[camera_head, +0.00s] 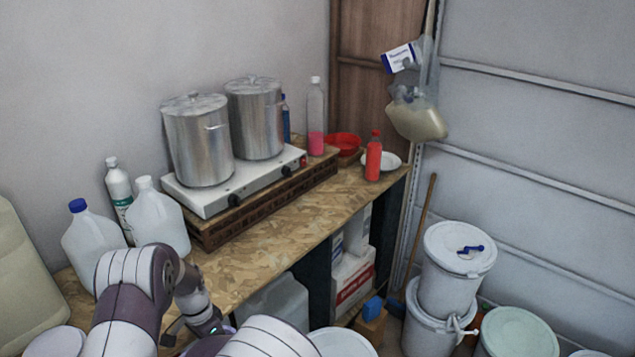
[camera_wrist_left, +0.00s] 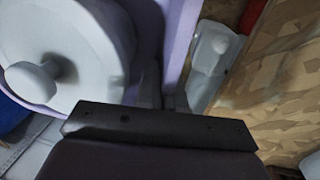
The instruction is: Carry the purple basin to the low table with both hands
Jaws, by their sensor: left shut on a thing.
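The purple basin (camera_wrist_left: 184,35) shows in the left wrist view as a pale purple wall running down to my left gripper (camera_wrist_left: 163,92). The gripper's fingers are closed on its rim. Most of the basin is outside that view. In the head view, only a small purple sliver (camera_head: 229,322) shows beside my left gripper (camera_head: 213,329), between my arm links; the rest is hidden. My right gripper is not in view. I cannot tell the low table apart in these views.
A white lidded container (camera_wrist_left: 70,65) is left of the gripper. A chipboard bench (camera_head: 265,262) carries a hot plate (camera_head: 240,190) with two metal pots, jugs and bottles. White drums (camera_head: 455,268) stand at right. Floor room is mostly hidden.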

